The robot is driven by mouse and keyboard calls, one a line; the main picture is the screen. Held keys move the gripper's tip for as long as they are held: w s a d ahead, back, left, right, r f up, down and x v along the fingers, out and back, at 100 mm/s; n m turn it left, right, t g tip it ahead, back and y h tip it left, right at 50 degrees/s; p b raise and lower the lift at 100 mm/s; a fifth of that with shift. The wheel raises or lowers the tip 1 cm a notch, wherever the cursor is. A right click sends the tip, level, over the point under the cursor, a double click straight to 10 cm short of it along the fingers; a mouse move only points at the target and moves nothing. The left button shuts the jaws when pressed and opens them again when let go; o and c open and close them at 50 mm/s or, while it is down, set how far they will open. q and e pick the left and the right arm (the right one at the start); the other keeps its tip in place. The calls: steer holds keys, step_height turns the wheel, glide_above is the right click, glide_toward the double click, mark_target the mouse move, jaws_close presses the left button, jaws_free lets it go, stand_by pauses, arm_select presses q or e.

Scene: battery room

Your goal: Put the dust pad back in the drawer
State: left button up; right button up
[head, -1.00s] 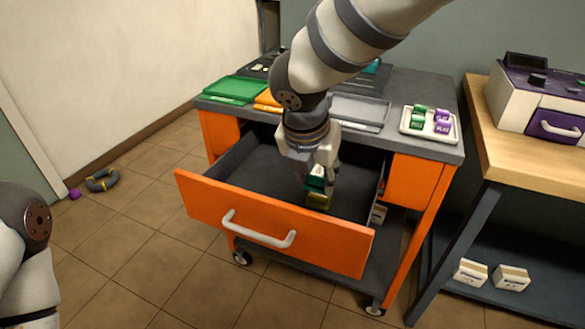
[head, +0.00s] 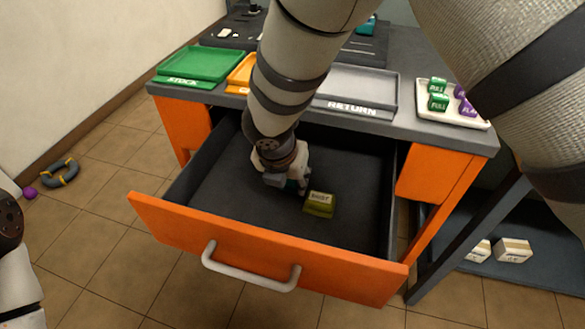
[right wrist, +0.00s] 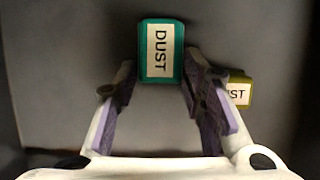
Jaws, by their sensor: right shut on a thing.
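The open orange drawer (head: 262,252) has a dark grey inside and a pale handle. My right gripper (head: 290,184) is down inside it. In the right wrist view this gripper (right wrist: 160,85) is shut on a teal pad (right wrist: 160,50) with a white label reading DUST. In the head view the teal pad is mostly hidden by the gripper; I cannot tell whether it touches the drawer floor. An olive pad (head: 318,205) lies in the drawer just right of the gripper. In the right wrist view the olive pad (right wrist: 240,90) is partly hidden by a finger.
The worktop above holds a green tray (head: 200,63), an orange tray (head: 240,75), a grey RETURN tray (head: 355,90) and a white tray (head: 475,122) with green and purple blocks. The rest of the drawer floor is clear. A grey ring (head: 60,173) lies on the floor at left.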

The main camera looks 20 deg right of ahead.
steer(key=w+d, duration=0.2)
steer(key=w, duration=0.1)
steer(key=shift+w+d+f, duration=0.15)
steer(key=shift+w+f, duration=0.05)
steer(key=shift+f, duration=0.35)
steer(key=shift+f, duration=0.2)
steer(key=o, duration=1.1)
